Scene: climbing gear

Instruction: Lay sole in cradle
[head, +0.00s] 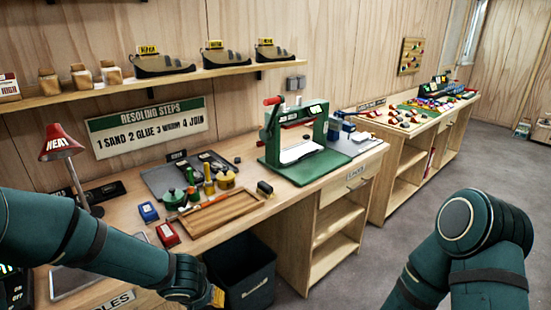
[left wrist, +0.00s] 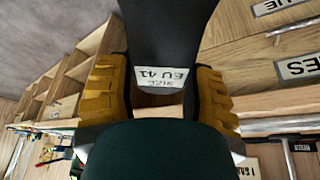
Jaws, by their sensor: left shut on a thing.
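A dark sole (left wrist: 165,35) with a white label reading "SIZE EU 41" upside down fills the upper middle of the left wrist view. My left gripper (left wrist: 158,95) is shut on it, one yellow finger on each side. In the head view only a yellow edge of my left gripper (head: 217,296) shows at the bottom, beyond the bench front and near a dark bin; the sole is hidden there. A green press (head: 272,133) stands on the bench, with a pale, flat piece (head: 300,152) under its bar that may be the cradle. My right gripper is out of view.
A wooden tray (head: 258,200), a red box (head: 168,235), a blue box (head: 148,212) and several green and yellow pots crowd the bench left of the press. A red lamp (head: 60,143) stands at left. Shoes sit on the shelf (head: 150,82). The floor at right is clear.

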